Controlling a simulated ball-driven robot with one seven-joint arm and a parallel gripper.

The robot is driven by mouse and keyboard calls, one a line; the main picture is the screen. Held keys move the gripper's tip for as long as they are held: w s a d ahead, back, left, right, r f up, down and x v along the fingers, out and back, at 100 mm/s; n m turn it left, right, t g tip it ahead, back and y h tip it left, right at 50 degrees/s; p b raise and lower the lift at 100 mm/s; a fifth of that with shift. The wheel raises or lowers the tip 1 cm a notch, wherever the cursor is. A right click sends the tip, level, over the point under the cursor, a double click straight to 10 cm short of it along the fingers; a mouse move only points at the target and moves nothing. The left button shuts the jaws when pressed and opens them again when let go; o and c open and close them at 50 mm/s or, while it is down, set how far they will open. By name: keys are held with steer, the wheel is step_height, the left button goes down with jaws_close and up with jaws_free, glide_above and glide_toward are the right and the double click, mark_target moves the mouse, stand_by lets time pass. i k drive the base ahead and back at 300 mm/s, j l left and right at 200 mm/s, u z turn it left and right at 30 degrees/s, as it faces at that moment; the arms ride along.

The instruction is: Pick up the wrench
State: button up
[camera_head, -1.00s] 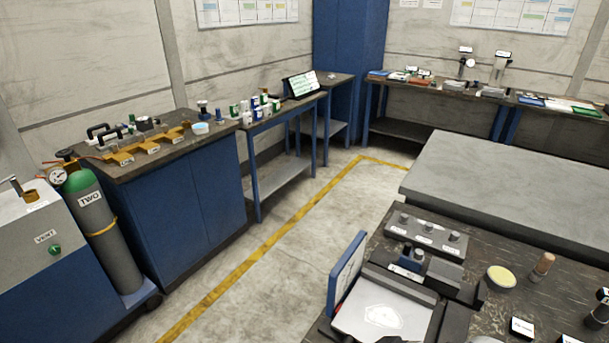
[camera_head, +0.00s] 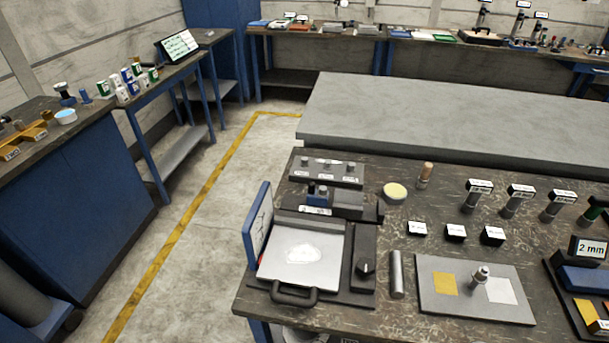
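I see no wrench that I can make out for sure in this view. The dark workbench (camera_head: 336,218) in front carries many small tools and labelled items, too small to tell apart fully. My gripper is not in the picture.
A grey slab table (camera_head: 420,113) stands behind the workbench. A press-like device with a handle (camera_head: 300,250) and a grey plate (camera_head: 440,306) lie on the workbench. Open floor (camera_head: 190,265) with a yellow line is at left. Blue cabinets (camera_head: 75,210) stand further left.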

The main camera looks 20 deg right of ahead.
mark_target(518, 193)
steer(key=z, duration=1.3)
